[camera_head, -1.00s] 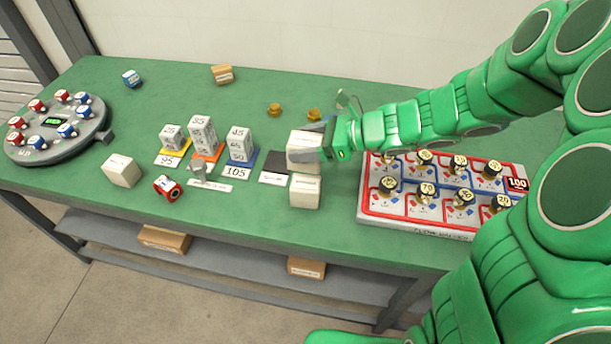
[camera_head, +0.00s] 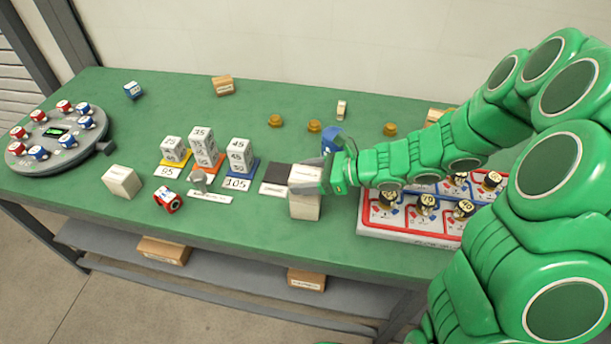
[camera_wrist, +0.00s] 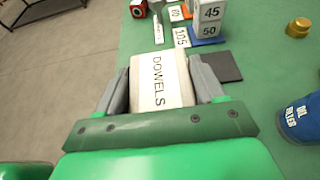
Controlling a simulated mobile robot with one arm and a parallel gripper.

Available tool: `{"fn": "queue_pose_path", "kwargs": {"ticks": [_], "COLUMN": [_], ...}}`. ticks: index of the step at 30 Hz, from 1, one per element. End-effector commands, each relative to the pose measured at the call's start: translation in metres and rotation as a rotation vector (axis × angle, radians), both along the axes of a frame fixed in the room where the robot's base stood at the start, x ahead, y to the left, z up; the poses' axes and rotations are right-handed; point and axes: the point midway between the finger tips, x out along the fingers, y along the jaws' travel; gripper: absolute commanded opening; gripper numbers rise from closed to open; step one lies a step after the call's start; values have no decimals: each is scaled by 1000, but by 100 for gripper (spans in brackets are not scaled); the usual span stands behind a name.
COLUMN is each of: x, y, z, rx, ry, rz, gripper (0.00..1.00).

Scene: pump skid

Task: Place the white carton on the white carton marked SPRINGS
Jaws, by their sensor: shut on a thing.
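My gripper (camera_head: 322,176) is shut on a white carton (camera_head: 303,174). In the wrist view the held carton (camera_wrist: 161,80) sits between both fingers and its top reads DOWELS. In the head view it is directly above another white carton (camera_head: 305,208) near the table's front edge. The two look stacked, but I cannot tell whether they touch. The lower carton's label is not readable here, and it is hidden in the wrist view. A further white carton (camera_head: 122,182) stands apart at the left.
A dark square pad (camera_head: 281,178) lies just left of the held carton. Numbered blocks (camera_head: 240,155) stand on coloured pads beyond it. A blue can marked OIL FILTER (camera_wrist: 300,118) stands behind my gripper. The red-lined board (camera_head: 400,225) is close on the right.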

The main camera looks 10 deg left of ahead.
Motion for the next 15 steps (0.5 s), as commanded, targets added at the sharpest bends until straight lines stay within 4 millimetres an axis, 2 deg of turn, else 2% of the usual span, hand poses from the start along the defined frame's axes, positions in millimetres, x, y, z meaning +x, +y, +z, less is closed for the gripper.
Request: {"fn": "queue_pose_path", "kwargs": {"ticks": [10,11,15], "x": [0,0,0], "y": [0,0,0], "z": [-2,-3,-2], "rx": [2,1,1], "ry": [0,0,0], "rz": [0,1,0], "gripper": [28,71,93]}}
